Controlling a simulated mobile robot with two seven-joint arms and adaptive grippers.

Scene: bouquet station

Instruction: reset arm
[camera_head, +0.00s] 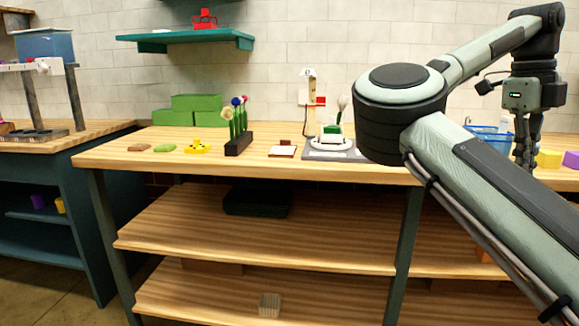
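My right arm comes in from the right edge, bends at a large round joint and reaches back to the upper right. My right gripper (525,160) hangs fingers down at the right, in front of or over the table's right part near a blue basket. Its fingers are small and partly overlap, so I cannot tell whether they are open or shut. I see nothing clearly held in it. My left gripper is not in view.
A wooden table (110,154) holds flowers in a black holder (238,144), green blocks (188,111), a yellow piece (197,147), a white vase-like item (333,141), a blue basket (493,138) and a yellow block (549,159). A teal shelf (185,37) hangs above.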

